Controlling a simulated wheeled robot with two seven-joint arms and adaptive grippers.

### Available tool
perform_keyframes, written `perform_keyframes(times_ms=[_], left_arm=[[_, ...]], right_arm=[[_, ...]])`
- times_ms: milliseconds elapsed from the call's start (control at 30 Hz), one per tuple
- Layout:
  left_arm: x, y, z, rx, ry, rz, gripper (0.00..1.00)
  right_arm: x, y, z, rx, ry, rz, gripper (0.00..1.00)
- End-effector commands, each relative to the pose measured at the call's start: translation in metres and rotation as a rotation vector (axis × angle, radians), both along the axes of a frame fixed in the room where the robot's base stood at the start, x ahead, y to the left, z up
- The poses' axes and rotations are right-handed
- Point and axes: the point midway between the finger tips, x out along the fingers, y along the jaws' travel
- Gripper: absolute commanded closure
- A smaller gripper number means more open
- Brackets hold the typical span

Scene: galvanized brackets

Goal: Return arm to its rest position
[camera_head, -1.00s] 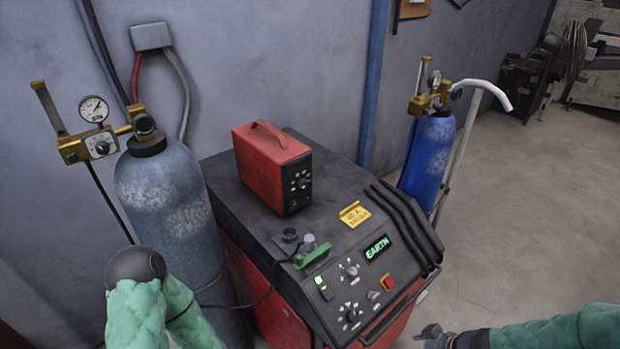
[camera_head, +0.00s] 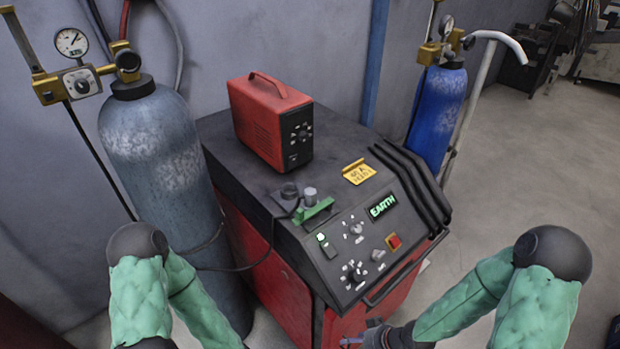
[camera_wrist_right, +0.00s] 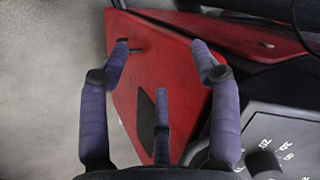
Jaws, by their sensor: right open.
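My right arm's green forearm (camera_head: 470,298) bends down from a dark elbow at the right of the head view. My right gripper (camera_head: 362,338) is partly visible at the bottom edge, near the front of the red and black welding machine (camera_head: 235,160). In the right wrist view the right gripper (camera_wrist_right: 162,58) has its purple fingers spread apart with nothing between them, over a red panel (camera_wrist_right: 170,70). My left arm (camera_head: 140,290) is folded at the lower left. Its gripper is out of view.
A red box (camera_head: 270,125) and a green clamp-like piece (camera_head: 314,210) sit on the machine's top. A grey cylinder (camera_head: 150,160) stands left and a blue cylinder (camera_head: 437,115) behind right. Clear floor (camera_head: 540,180) lies to the right.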

Motion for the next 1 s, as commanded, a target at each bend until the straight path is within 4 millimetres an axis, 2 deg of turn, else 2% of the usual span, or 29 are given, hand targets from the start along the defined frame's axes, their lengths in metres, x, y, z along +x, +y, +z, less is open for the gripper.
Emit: perform_keyframes(times_ms=[33,200,300,400,567,800,900,1000], left_arm=[[0.000,0.000,-0.015,0.000,0.000,0.000,0.60],[0.000,0.000,-0.039,0.000,0.000,0.000,0.60],[0.000,0.000,-0.051,0.000,0.000,0.000,0.60],[0.000,0.000,-0.059,0.000,0.000,0.000,0.60],[0.000,0.000,-0.064,0.000,0.000,0.000,0.60],[0.000,0.000,-0.063,0.000,0.000,0.000,0.60],[0.000,0.000,-0.063,0.000,0.000,0.000,0.60],[0.000,0.000,-0.063,0.000,0.000,0.000,0.60]], right_arm=[[-0.007,0.009,-0.025,-0.004,0.029,-0.006,0.37],[-0.030,0.026,-0.082,-0.048,0.120,-0.028,0.37],[-0.045,0.032,-0.109,-0.082,0.169,-0.034,0.37],[-0.058,0.035,-0.129,-0.113,0.207,-0.038,0.37],[-0.069,0.037,-0.143,-0.142,0.241,-0.039,0.37],[-0.070,0.036,-0.143,-0.146,0.246,-0.040,0.37],[-0.070,0.036,-0.143,-0.146,0.246,-0.040,0.61],[-0.070,0.036,-0.143,-0.146,0.246,-0.040,0.61]])
